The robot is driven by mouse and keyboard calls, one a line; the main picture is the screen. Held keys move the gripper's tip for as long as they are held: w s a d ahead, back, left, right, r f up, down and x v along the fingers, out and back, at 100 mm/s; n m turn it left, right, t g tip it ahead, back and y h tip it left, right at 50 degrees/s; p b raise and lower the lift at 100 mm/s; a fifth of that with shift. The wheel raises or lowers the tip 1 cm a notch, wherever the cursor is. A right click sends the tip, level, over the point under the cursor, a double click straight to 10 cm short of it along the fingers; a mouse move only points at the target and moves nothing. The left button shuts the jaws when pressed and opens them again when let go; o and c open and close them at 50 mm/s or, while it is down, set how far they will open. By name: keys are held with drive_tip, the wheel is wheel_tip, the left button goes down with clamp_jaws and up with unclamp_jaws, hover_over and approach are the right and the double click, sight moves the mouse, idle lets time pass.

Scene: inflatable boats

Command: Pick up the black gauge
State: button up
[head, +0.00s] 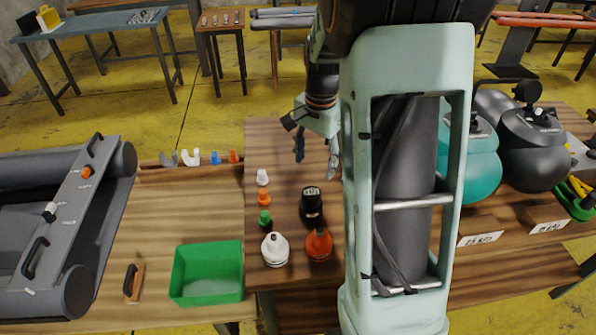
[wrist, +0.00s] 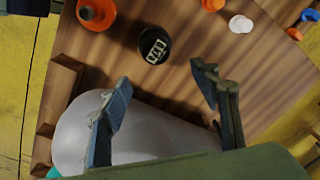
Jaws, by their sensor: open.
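The black gauge (head: 311,207) stands upright on the wooden table, its face with a pale display turned up. It also shows in the wrist view (wrist: 155,46), ahead of the fingertips. My gripper (head: 316,163) is open and empty, above the table and behind the gauge in the head view. In the wrist view its two fingers (wrist: 160,78) are spread apart, with the gauge beyond the gap and nothing between them. My arm hides part of the table to the right.
A white fitting (head: 275,250) and an orange one (head: 319,245) stand in front of the gauge. White, orange and green caps (head: 264,198) line its left. A green bin (head: 207,272) and a grey boat (head: 70,225) are further left; teal and dark tanks (head: 535,150) stand right.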

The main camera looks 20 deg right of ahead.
hover_over(311, 192)
drive_tip(key=shift+g, duration=0.4)
drive_tip(key=f, duration=0.4)
drive_tip(key=s+f, duration=0.1)
drive_tip(key=f, duration=0.1)
drive_tip(key=shift+w+f, duration=0.2)
drive_tip(key=shift+f, duration=1.35)
drive_tip(key=shift+w+f, duration=0.2)
drive_tip(key=shift+f, duration=1.3)
drive_tip(key=c, duration=1.2)
drive_tip(key=shift+c, duration=0.8)
drive_tip(key=shift+r, duration=0.15)
